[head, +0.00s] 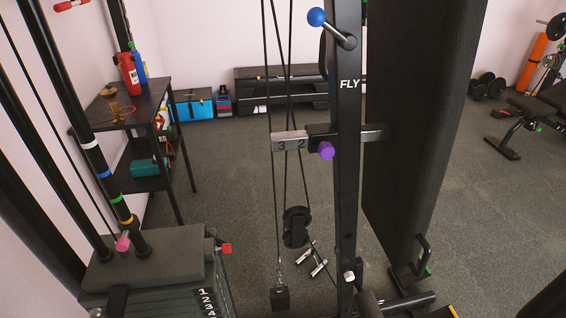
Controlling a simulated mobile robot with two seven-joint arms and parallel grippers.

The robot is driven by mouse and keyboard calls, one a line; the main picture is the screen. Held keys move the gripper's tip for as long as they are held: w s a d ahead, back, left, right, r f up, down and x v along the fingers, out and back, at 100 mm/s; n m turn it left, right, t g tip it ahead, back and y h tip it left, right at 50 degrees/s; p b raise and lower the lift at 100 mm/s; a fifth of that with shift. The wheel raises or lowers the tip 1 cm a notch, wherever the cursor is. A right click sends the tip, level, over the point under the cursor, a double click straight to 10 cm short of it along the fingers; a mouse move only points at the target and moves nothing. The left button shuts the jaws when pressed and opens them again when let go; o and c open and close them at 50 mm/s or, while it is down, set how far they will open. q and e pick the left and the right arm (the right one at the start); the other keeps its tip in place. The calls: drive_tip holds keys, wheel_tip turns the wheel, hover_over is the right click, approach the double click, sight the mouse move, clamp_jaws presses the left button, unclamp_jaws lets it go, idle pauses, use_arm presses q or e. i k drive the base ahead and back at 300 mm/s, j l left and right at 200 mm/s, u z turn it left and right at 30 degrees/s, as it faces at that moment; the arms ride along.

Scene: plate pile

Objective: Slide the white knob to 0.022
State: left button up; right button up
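A small whitish knob (349,277) sits low on the black upright (347,190) marked FLY, near the bottom middle of the head view. A white band (91,145) also circles the slanted black pole at the left, above blue, green and yellow bands. I cannot tell for certain which of these the task means. A purple knob (326,150) and a blue ball knob (317,17) are higher on the upright. Neither of my grippers shows in the head view.
A numbered weight stack (150,258) stands at the lower left. Cables and a pulley (296,227) hang left of the upright, and a tall black pad (420,130) stands right of it. A shelf (140,110) holds bottles. Grey floor (230,165) is open behind.

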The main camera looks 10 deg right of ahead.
sight(349, 276)
drive_tip(key=z, duration=0.9)
